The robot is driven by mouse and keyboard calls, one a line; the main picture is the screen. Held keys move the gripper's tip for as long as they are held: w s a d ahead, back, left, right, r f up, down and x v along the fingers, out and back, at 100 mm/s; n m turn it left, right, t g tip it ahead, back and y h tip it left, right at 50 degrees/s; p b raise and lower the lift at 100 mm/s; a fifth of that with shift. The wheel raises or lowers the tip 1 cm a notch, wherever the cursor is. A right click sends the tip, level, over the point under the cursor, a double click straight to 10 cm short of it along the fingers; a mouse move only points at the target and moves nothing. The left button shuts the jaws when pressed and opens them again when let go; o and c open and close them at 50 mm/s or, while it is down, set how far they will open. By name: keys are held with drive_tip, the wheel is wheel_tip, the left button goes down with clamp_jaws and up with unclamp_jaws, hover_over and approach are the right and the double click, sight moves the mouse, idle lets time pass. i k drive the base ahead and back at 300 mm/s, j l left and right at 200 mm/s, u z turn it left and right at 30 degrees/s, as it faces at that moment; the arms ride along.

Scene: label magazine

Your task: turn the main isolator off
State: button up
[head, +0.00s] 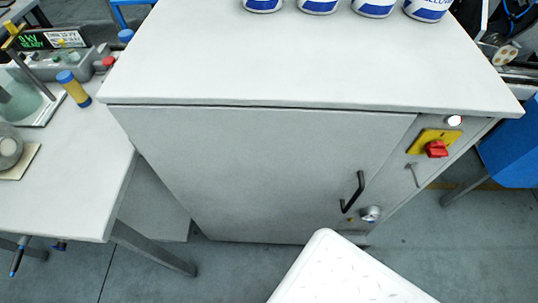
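The main isolator is a red rotary knob (436,149) on a yellow plate (426,137). It is set in the narrow right-hand front panel of a grey cabinet (270,165), just below the white top. The knob is small in the picture, and I cannot tell its exact setting from its markings. Nothing covers the isolator. My gripper is not in view, and nothing is seen touching the knob.
A white round button or lamp (454,120) sits above the isolator, and a small metal T-shaped handle (412,174) below it. The cabinet door has a black handle (353,192). White-and-blue cans (373,8) stand on top. A bench (75,170) is left, a blue box (512,150) right.

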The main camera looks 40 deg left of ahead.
sight(436, 149)
drive_tip(key=l+u, duration=0.15)
drive_tip(key=u, duration=0.3)
drive_tip(key=i+l+u, duration=0.1)
drive_tip(key=u, duration=0.3)
drive_tip(key=l+u, duration=0.3)
drive_tip(key=u, duration=0.15)
drive_tip(key=l+u, duration=0.2)
drive_tip(key=u, duration=0.2)
drive_tip(key=k+l+u, duration=0.2)
drive_tip(key=l, duration=0.45)
drive_tip(key=k+l+u, duration=0.2)
drive_tip(key=l, duration=0.45)
drive_tip(key=k+l+u, duration=0.2)
drive_tip(key=k+l, duration=0.2)
drive_tip(key=l, duration=0.2)
drive_tip(key=k+l+u, duration=0.2)
drive_tip(key=k+l, duration=0.15)
drive_tip(key=l, duration=0.2)
drive_tip(key=k+l+u, duration=0.15)
drive_tip(key=k+l, duration=0.2)
drive_tip(key=l, duration=0.15)
